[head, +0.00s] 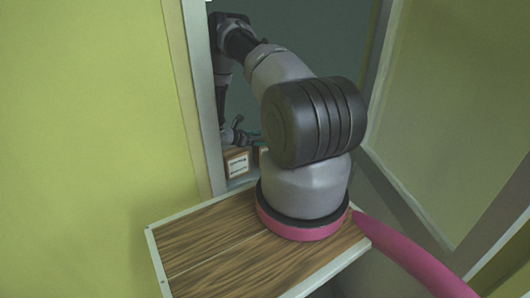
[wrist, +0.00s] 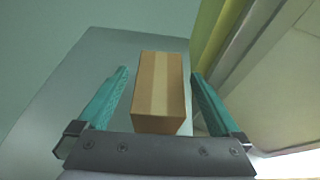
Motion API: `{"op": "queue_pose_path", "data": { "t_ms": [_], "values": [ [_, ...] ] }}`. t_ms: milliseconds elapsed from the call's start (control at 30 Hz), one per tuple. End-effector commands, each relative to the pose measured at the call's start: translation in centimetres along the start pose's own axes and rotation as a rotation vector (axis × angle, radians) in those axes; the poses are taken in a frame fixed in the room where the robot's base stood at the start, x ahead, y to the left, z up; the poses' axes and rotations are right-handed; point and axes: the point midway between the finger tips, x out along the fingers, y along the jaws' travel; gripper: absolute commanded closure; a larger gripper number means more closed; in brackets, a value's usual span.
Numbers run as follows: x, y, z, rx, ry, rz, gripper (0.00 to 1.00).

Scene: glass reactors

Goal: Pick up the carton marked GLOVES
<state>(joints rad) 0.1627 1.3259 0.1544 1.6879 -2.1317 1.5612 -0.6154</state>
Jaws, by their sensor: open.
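In the wrist view, a brown carton (wrist: 158,92) with a lighter strip along its top lies between the two teal fingers of my gripper (wrist: 158,73). The fingers are apart, one on each side, with visible gaps to the carton. No lettering shows on it in this view. In the head view, a brown carton (head: 237,163) with a white label stands low in the opening, just beyond the wooden board. The label is too small to read. My gripper (head: 250,137) is small and partly hidden there, just above the carton.
A wooden board (head: 205,245) with a pale rim lies in front, under my arm's base. A pale frame post (head: 203,100) and a yellow-green wall (head: 80,130) border the opening on the left. Part of another brown box (head: 263,151) shows beside the labelled carton.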

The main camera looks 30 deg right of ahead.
Motion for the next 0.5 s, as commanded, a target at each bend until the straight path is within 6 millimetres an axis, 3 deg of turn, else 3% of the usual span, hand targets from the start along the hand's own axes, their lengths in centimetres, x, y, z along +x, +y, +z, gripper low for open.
{"op": "queue_pose_path", "data": {
  "t_ms": [300,500],
  "values": [
    [4.3,-0.1,0.0,0.001,0.0,-0.004,0.0],
    [5.4,0.0,0.0,0.001,0.0,0.0,0.0]
  ]
}}
